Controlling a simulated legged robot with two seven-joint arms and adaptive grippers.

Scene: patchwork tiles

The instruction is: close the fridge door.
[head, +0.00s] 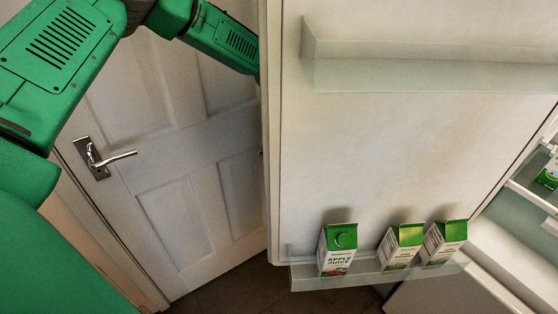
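The fridge door (400,150) stands open and fills the middle and right of the head view, its inner side facing me. It has an upper shelf (430,75) that looks empty and a lower shelf (305,277) with juice cartons. The fridge body (495,262) shows at the right edge. My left arm comes in from the upper left and runs behind the door's left edge. The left gripper is hidden behind the door, so I cannot see its fingers or whether it touches. My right gripper is not in view.
An apple juice carton (337,250) and two more cartons (401,247) stand upright on the lower door shelf. A white room door (190,160) with a metal handle (110,158) is behind on the left. Dark floor (240,290) shows at the bottom.

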